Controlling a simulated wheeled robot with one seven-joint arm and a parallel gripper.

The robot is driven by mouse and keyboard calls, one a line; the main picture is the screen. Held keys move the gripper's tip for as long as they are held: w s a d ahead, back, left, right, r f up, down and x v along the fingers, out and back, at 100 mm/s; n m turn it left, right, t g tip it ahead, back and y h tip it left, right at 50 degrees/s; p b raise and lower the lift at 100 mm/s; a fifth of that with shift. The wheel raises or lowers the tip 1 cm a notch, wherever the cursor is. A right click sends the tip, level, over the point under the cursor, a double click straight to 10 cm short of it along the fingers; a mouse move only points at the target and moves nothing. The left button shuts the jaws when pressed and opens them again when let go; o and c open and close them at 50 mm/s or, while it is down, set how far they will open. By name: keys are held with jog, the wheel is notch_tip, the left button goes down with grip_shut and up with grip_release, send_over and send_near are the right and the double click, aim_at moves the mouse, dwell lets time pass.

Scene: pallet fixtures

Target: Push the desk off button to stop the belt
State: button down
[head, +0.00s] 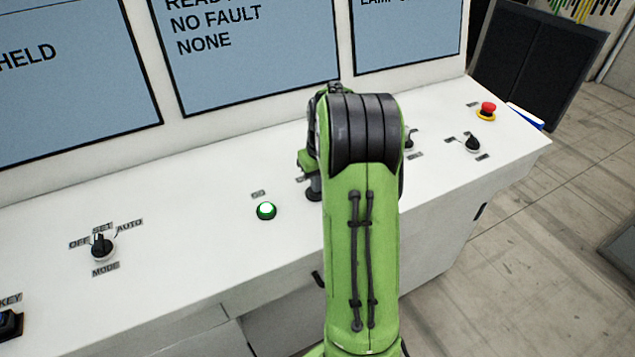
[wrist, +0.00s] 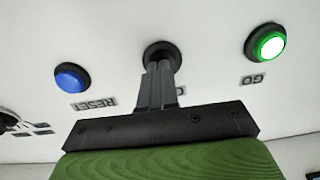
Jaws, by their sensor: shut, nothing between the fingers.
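The white desk (head: 190,215) carries a row of buttons. The middle button (wrist: 161,47), with a dark round collar, is beside a label mostly hidden by my fingers; I cannot read it fully or tell the cap's colour. My gripper (wrist: 158,68) is shut and empty, its fingertips over the near part of this button. Whether they touch or press it cannot be told. In the head view my gripper (head: 314,193) points down at the desk, partly hidden behind my green arm. The GO button (head: 266,211) is lit green; it also shows in the wrist view (wrist: 267,43).
A blue RESET button (wrist: 71,78) is on the other side of the middle button. A mode knob (head: 102,246) stands at the left. Another knob (head: 472,144) and a red emergency stop (head: 487,111) are at the right. Screens (head: 250,50) rise behind the desk.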

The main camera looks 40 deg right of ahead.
jog(key=shift+f, duration=0.1)
jog(key=shift+w+f+b, duration=0.1)
jog(key=shift+f+b, duration=0.55)
jog(key=shift+f, duration=0.3)
jog(key=shift+s+a+f, duration=0.1)
jog(key=shift+s+a, duration=0.15)
jog(key=shift+s, duration=0.1)
jog(key=r+p, duration=0.3)
jog(key=r, duration=0.1)
jog(key=shift+w+d, duration=0.15)
jog(key=shift+w, duration=0.15)
notch_tip(320, 180, up, 11)
jog(key=s+p, duration=0.1)
jog(key=s, duration=0.1)
jog(key=shift+s, duration=0.1)
